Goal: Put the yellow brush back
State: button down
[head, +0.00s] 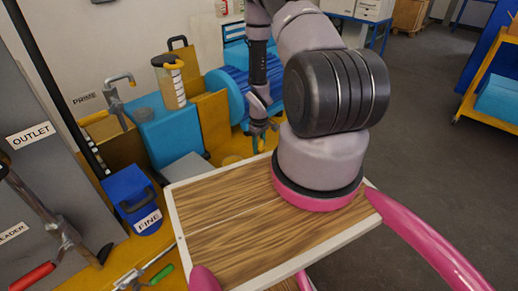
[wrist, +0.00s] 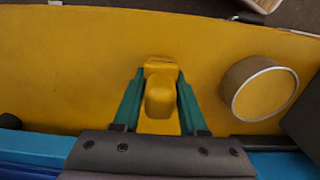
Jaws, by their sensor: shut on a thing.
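In the wrist view my gripper (wrist: 160,78) has its two green fingers closed on either side of a yellow block-like piece, which I take to be the yellow brush (wrist: 160,98). Its bristles are not visible, and I cannot tell whether it touches the yellow surface (wrist: 70,70) below. In the head view my gripper (head: 264,138) points down over the yellow bench, beyond my base. The brush cannot be made out there.
A round metal-rimmed piece (wrist: 264,90) stands right of the brush. A blue "FINE" box (head: 130,195) is nearer. Open floor lies right.

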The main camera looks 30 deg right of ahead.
aim_at(259, 139)
jog(key=shift+f, duration=0.45)
jog(key=shift+f, duration=0.15)
jog(key=shift+c, duration=2.2)
grip_release()
notch_tip(259, 139, up, 13)
jog(key=shift+f, duration=0.2)
